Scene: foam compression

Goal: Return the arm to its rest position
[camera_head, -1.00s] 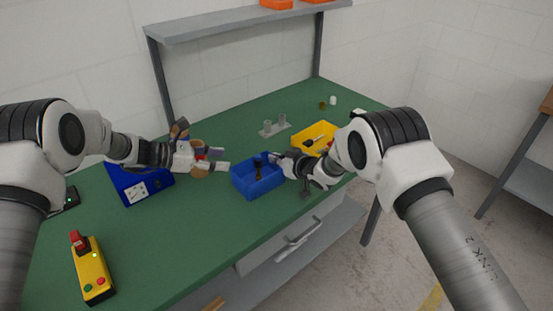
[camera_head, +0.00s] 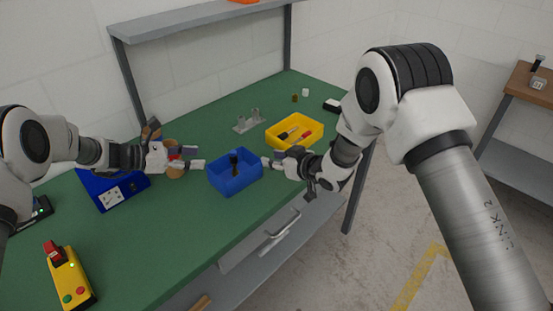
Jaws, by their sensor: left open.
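A dark brush-like tool (camera_head: 234,160) stands in the blue bin.
A yellow bin (camera_head: 285,143) holding tools is behind my right gripper. A clear holder (camera_head: 247,122) stands behind the blue bin. A yellow box with a red switch (camera_head: 68,275) lies at the front left. The green table (camera_head: 165,240) is bare at its front middle.

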